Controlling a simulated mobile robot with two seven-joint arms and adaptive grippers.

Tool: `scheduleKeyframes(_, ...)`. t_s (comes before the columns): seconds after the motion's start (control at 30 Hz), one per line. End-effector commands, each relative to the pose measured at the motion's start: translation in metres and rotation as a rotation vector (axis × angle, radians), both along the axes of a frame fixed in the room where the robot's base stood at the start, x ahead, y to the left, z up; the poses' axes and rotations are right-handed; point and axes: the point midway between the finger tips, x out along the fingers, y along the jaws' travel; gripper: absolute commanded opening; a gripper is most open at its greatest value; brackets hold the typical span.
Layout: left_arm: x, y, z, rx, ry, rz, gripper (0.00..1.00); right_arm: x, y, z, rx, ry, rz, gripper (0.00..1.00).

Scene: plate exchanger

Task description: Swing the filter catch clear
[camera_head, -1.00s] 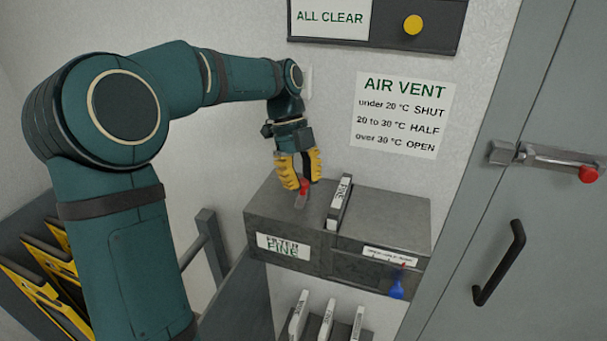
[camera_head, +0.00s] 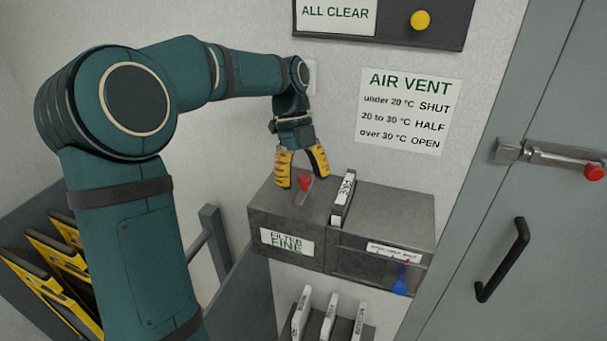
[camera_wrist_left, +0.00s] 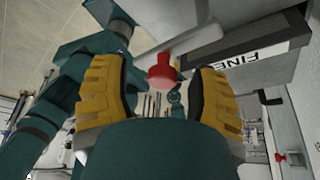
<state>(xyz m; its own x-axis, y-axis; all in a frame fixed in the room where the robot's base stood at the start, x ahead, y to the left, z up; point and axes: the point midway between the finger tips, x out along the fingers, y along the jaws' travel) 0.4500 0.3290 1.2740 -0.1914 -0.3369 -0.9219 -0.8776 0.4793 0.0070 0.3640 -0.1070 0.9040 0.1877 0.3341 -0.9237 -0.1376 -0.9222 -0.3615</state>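The filter catch (camera_head: 299,194) is a small grey lever with a red knob (camera_head: 304,182), on top of the grey filter box (camera_head: 395,205), left of the filter slot. A white filter labelled FINE (camera_head: 344,197) stands upright in the slot. My left gripper (camera_head: 303,178) is open, its yellow fingers spread just above and around the knob. In the left wrist view the red knob (camera_wrist_left: 161,72) shows between the open fingers, with gaps on both sides; the FINE filter (camera_wrist_left: 262,50) is to the right. My right gripper is not in view.
The box front carries a FILTER FINE label (camera_head: 287,242) and a blue handle (camera_head: 401,279). Spare filters (camera_head: 328,316) stand below. A grey door with a latch (camera_head: 550,157) and black handle (camera_head: 502,262) is on the right. Yellow-edged panels (camera_head: 50,265) stand at lower left.

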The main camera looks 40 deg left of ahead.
Motion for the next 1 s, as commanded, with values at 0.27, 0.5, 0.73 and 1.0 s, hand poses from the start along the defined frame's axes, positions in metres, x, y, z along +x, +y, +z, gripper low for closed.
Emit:
scheduleKeyframes(0.27,0.001,0.0,0.004,0.001,-0.006,0.001,0.59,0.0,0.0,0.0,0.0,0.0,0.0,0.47)
scheduleKeyframes(0.5,0.008,0.01,0.031,0.002,-0.011,0.003,0.59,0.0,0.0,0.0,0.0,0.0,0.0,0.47)
scheduleKeyframes(0.73,0.016,0.025,0.072,0.001,-0.009,0.001,0.59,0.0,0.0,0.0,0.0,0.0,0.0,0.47)
scheduleKeyframes(1.0,0.022,0.037,0.104,0.0,-0.006,0.0,0.59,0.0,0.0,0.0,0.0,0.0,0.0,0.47)
